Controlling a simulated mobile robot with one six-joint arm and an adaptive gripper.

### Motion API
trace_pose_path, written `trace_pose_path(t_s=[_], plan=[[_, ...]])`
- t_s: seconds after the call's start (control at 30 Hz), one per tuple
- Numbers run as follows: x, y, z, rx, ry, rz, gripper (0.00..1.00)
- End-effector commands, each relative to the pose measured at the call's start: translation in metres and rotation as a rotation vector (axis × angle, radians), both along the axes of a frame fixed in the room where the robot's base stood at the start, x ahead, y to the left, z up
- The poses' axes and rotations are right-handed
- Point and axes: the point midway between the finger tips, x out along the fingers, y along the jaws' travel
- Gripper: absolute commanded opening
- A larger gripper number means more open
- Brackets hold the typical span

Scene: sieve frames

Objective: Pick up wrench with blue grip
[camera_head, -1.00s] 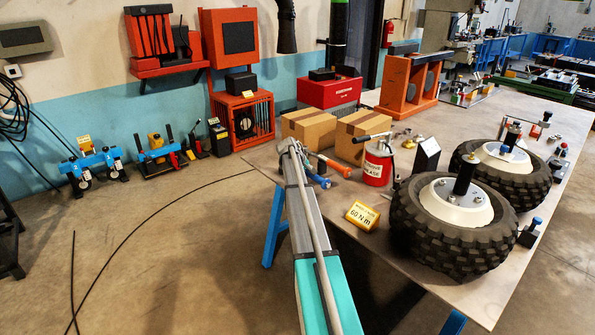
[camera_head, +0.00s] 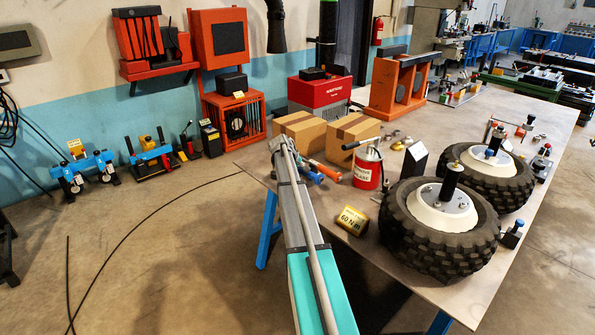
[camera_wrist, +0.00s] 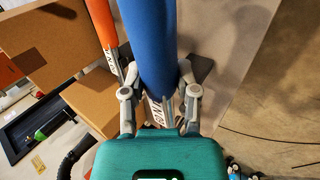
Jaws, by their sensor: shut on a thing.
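The wrench with the blue grip (camera_wrist: 150,35) fills the middle of the wrist view, its grip running away from the camera. My gripper (camera_wrist: 158,85) is shut on it, one finger on each side. Its metal part with lettering shows between the fingers. In the head view a bit of the blue grip (camera_head: 310,175) shows just right of my arm, above the table's near left corner; my arm hides the rest and most of the gripper. I cannot tell how far it is off the table. A wrench with an orange grip (camera_head: 326,170) lies close by.
Cardboard boxes (camera_head: 357,130) stand behind the wrenches on the table (camera_head: 440,285). A red canister (camera_head: 367,168), a yellow "60 N m" sign (camera_head: 352,220) and two wheels (camera_head: 440,250) stand to the right. Open floor (camera_head: 180,270) lies left.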

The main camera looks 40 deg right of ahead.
Motion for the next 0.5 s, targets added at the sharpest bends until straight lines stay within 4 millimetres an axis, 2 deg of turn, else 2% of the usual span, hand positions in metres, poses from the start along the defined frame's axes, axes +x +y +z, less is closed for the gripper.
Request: trace_pose_path(t_s=[0.03, 0.33, 0.5], plan=[[-0.006, 0.003, 0.012, -0.001, -0.002, 0.0, 0.0], [-0.031, 0.014, 0.044, -0.001, -0.002, 0.0, 0.0], [-0.065, 0.029, 0.056, 0.0, -0.002, 0.0, 0.0]])
